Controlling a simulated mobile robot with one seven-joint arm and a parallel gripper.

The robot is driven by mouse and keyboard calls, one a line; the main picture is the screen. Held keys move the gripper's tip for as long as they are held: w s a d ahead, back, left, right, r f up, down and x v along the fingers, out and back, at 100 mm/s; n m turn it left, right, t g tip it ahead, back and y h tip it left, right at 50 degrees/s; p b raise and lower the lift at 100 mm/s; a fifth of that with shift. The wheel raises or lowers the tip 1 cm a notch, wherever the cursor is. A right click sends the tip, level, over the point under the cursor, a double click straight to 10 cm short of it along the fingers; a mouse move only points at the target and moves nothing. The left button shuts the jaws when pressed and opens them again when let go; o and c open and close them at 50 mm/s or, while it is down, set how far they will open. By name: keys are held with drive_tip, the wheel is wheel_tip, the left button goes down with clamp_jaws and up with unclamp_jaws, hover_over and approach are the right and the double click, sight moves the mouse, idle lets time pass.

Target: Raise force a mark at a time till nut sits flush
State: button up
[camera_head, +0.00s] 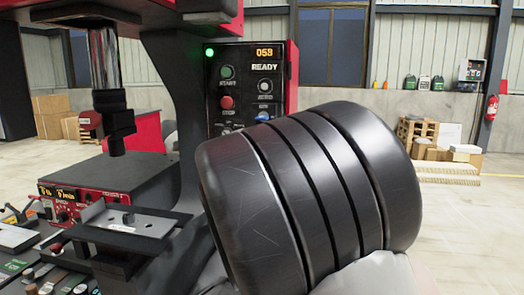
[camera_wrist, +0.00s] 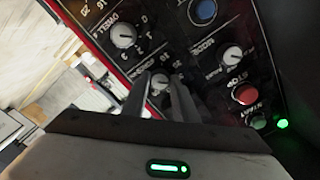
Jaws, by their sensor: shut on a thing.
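In the wrist view my gripper (camera_wrist: 163,84) is shut on a knob on the black control panel, and the fingers hide most of that knob. Its label is upside down and partly covered; it seems to read FORCE, with scale numbers around it. In the head view the arm hides my gripper and this knob. The press ram (camera_head: 115,125) hangs above a metal plate (camera_head: 150,224) on the lower fixture, with a clear gap. A small dark piece (camera_head: 128,218), perhaps the nut, stands on the plate. Its seating is too small to judge.
The control panel (camera_head: 225,57) shows READY, 059 and a green lamp. The wrist view shows a DWELL knob (camera_wrist: 123,36), a MODE knob (camera_wrist: 233,57), a blue button (camera_wrist: 202,11) and a red STOP button (camera_wrist: 246,95) close around my fingers. A red feeder unit (camera_head: 80,204) stands left.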

drive_tip(key=o, duration=1.1)
drive_tip(key=shift+c, duration=0.2)
drive_tip(key=s+a+p, duration=0.2)
drive_tip(key=s+a, duration=0.1)
drive_tip(key=s, duration=1.4)
drive_tip(key=shift+a, duration=0.15)
drive_tip(key=shift+s, duration=0.1)
